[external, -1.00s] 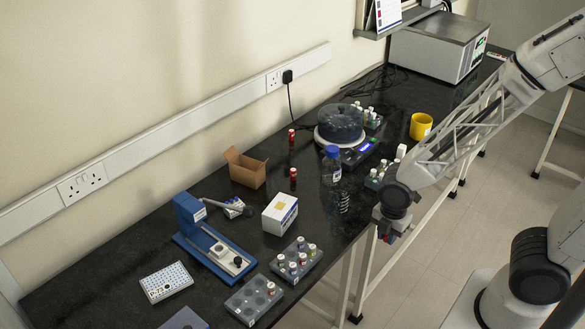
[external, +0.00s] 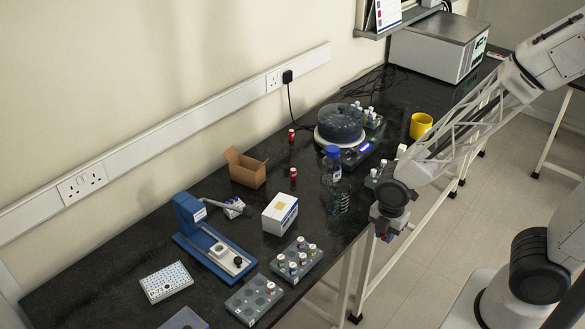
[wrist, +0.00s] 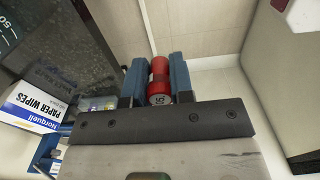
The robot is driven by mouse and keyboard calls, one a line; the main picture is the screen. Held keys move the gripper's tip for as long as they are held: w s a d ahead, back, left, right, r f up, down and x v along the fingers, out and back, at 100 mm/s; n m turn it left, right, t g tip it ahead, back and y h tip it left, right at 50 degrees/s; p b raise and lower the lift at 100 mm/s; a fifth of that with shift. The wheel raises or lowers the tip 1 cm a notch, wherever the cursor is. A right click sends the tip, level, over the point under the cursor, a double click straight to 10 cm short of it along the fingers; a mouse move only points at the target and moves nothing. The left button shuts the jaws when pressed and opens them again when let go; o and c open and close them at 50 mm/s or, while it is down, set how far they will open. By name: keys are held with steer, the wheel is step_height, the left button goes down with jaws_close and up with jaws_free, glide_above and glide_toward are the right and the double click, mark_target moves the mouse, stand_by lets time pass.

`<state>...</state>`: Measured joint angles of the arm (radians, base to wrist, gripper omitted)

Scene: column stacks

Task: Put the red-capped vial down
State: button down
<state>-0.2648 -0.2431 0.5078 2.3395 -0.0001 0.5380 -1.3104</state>
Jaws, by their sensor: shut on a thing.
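My gripper (external: 386,236) hangs just off the front edge of the black bench, over the floor in the external view. In the wrist view, its two blue fingers (wrist: 157,75) are shut on a red-capped vial (wrist: 159,73). The vial shows red with a dark band and a pale numbered label between the fingers. Two other red-topped vials stand on the bench, one farther back (external: 291,135) and one nearer (external: 293,174).
Two grey racks, one with several vials (external: 283,274) and one mostly empty (external: 238,304), sit near the front edge. A blue-capped bottle (external: 332,170), a wipes box (external: 280,218), a blue press (external: 190,222) and an open carton (external: 246,172) stand around.

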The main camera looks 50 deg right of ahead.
steer(key=w+a+r+n, duration=0.1)
steer(key=w+a+r, duration=0.2)
steer(key=w, duration=0.5)
steer(key=w+a+r+n, duration=0.2)
steer(key=w+a+r, duration=0.1)
steer(key=w, duration=0.4)
steer(key=shift+w+a+r, duration=0.25)
steer(key=shift+w+r, duration=0.15)
steer(key=shift+r, duration=0.05)
steer(key=shift+w, duration=0.1)
glide_above(275, 207)
steer(key=shift+a+f, duration=0.1)
steer(key=shift+f, duration=0.65)
steer(key=shift+f, duration=1.75)
steer(key=shift+f, duration=0.2)
steer(key=c, duration=1)
jaws_free()
